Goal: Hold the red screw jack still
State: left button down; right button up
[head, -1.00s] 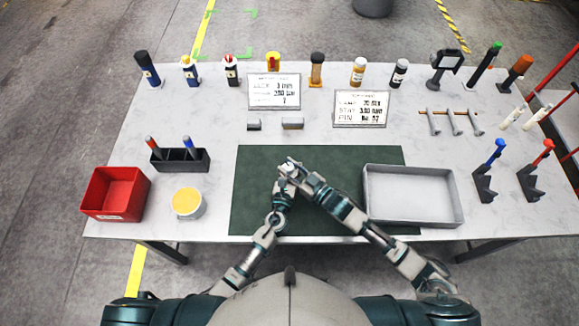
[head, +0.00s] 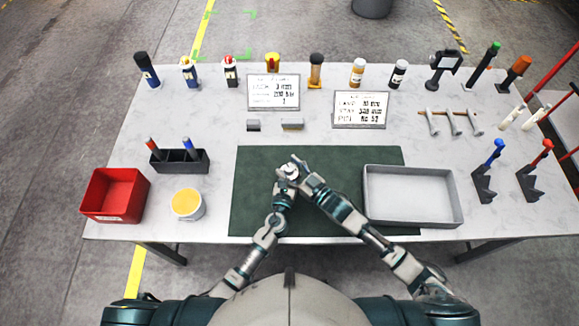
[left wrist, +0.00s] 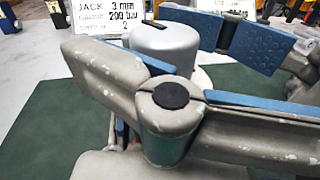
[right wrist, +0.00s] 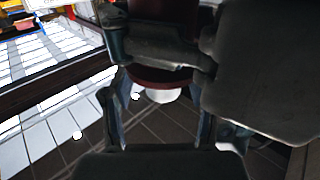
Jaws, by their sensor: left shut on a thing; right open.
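The screw jack shows as a silver slotted cylinder top (left wrist: 165,48) in the left wrist view and as a small pale top (head: 291,171) in the head view. A dark red body (right wrist: 160,80) with a white round end shows in the right wrist view. My left gripper (head: 286,178) is shut on the jack above the green mat (head: 255,215). My right gripper (head: 300,169) is open close beside the jack, its fingers spread around the red body in its wrist view. Whether they touch it cannot be told. Fingers hide much of the jack.
A grey tray (head: 412,219) stands right of the mat. A red bin (head: 113,210), a yellow-topped tub (head: 187,205) and a black holder (head: 180,162) stand left. Bottles line the back edge.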

jog(key=v, duration=1.2)
jog(key=shift+w+d, duration=0.1)
pick_arm(q)
jog(key=c, duration=0.6)
grip_release()
jog(key=shift+c, duration=0.2)
